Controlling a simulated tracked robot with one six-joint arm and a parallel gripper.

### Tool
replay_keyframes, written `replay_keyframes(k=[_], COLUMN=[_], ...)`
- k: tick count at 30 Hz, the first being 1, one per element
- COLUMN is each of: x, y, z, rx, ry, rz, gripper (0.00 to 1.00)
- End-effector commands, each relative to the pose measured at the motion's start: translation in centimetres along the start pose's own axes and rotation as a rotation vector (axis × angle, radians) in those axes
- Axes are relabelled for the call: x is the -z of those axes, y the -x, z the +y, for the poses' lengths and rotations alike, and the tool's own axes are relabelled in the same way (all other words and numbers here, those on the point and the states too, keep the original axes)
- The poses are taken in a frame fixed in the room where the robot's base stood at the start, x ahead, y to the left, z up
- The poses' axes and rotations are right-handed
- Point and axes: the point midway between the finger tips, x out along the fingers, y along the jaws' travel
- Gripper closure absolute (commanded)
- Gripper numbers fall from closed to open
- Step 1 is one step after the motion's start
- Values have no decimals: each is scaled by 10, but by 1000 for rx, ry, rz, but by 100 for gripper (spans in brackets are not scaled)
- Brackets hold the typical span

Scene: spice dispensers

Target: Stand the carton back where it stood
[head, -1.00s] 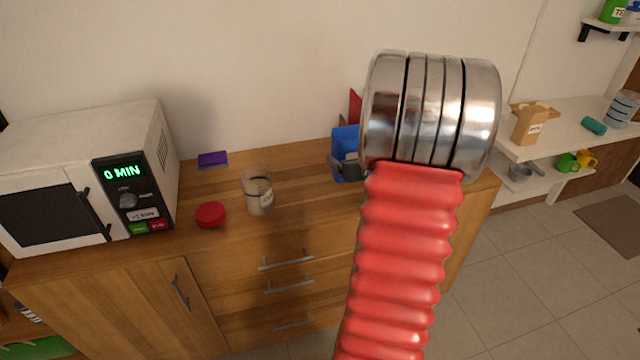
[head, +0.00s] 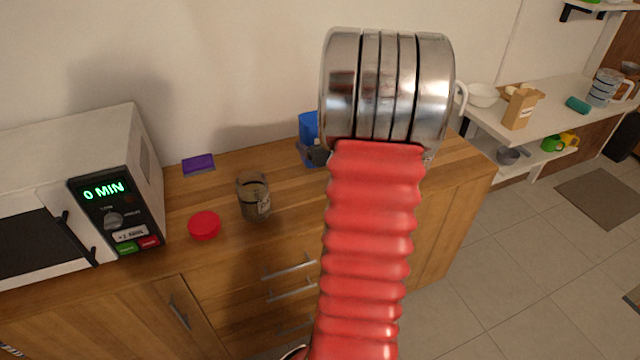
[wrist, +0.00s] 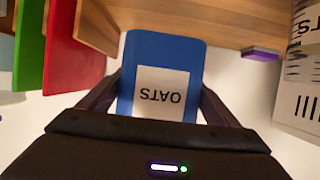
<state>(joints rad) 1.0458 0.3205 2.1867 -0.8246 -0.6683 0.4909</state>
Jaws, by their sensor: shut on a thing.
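The carton is a blue box (head: 308,125), partly hidden behind my arm in the head view, at the back of the wooden counter. In the wrist view the blue carton (wrist: 150,47) fills the middle, with a white OATS label that reads upside down. My gripper (wrist: 158,90) has one dark finger on each side of the carton and is shut on it. In the head view only a dark part of my gripper (head: 318,154) shows beside the carton. I cannot tell whether the carton's base touches the counter.
A red board (wrist: 75,45) and a green board (wrist: 29,45) stand left of the carton in the wrist view. A glass jar (head: 254,198), a red lid (head: 204,225), a purple sponge (head: 198,163) and a microwave (head: 90,190) are on the counter. A white shelf (head: 550,120) is at right.

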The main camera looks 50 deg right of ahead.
Motion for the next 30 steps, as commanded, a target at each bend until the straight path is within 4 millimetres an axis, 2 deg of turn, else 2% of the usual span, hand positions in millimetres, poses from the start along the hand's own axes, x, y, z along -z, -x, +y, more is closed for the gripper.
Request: replay_keyframes(k=[4, 12, 15, 26, 30], x=[-9, -44, -51, -54, -61], y=[-3, -18, -21, -22, -24], z=[1, 2, 2, 3, 3], rx=[-1, -2, -2, -4, -4], ry=[-3, -4, -3, -2, -3], rz=[-2, -2, 0, 1, -1], gripper=[48, 48, 48, 48, 48])
